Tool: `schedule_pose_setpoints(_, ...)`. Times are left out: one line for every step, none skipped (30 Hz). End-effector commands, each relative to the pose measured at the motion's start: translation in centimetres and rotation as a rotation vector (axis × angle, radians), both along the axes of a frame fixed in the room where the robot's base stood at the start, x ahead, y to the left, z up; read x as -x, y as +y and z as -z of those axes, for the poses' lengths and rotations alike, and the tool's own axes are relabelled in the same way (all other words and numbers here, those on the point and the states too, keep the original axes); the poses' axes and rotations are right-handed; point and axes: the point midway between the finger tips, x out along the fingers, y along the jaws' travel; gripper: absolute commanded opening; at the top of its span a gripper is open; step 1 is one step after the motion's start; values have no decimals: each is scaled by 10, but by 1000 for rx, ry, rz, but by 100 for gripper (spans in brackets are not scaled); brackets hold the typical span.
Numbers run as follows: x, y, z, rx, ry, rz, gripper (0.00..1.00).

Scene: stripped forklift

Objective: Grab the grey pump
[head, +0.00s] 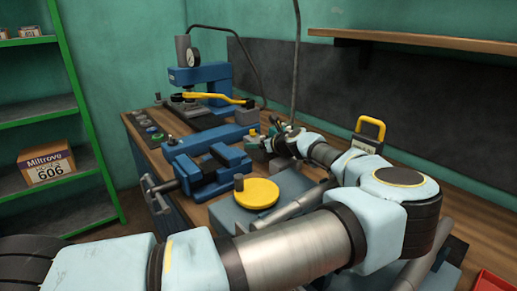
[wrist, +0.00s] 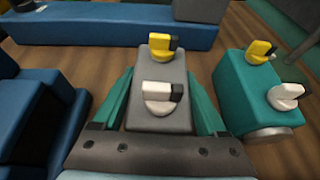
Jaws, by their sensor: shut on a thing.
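The grey pump (wrist: 160,75) is a small grey block with a yellow knob and a white knob, each with a dark end, on top. My gripper (wrist: 160,95) has its green fingers along the pump's two sides and is shut on it. The pump stands low over the wooden bench; I cannot tell whether it touches the wood. In the head view my gripper (head: 268,143) is at the bench's middle, and the pump is too small and covered there to make out clearly.
A similar teal pump (wrist: 255,95) stands close on the right in the wrist view. A long blue block (wrist: 115,25) lies beyond. A blue vise (head: 210,168) is on the near side. A blue press (head: 200,80), a yellow disc (head: 257,193) and a yellow padlock-like object (head: 369,132) are also around.

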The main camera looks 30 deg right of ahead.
Motion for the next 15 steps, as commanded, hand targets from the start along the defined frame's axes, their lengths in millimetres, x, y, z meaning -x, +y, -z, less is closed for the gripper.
schedule_pose_setpoints(0,0,0,0,0,1,35)
schedule_pose_setpoints(0,0,0,0,0,1,31)
schedule_pose_setpoints(0,0,0,0,0,1,27)
schedule_pose_setpoints(0,0,0,0,0,1,24)
schedule_pose_setpoints(0,0,0,0,0,1,20)
schedule_pose_setpoints(0,0,0,0,0,1,16)
schedule_pose_setpoints(0,-1,0,0,0,1,12)
schedule_pose_setpoints(0,-1,0,0,0,1,9)
schedule_pose_setpoints(0,-1,0,0,0,1,4)
schedule_pose_setpoints(0,-1,0,0,0,1,1)
schedule_pose_setpoints(0,-1,0,0,0,1,0)
schedule_pose_setpoints(0,-1,0,0,0,1,0)
schedule_pose_setpoints(0,-1,0,0,0,1,0)
schedule_pose_setpoints(0,-1,0,0,0,1,0)
schedule_pose_setpoints(0,-1,0,0,0,1,0)
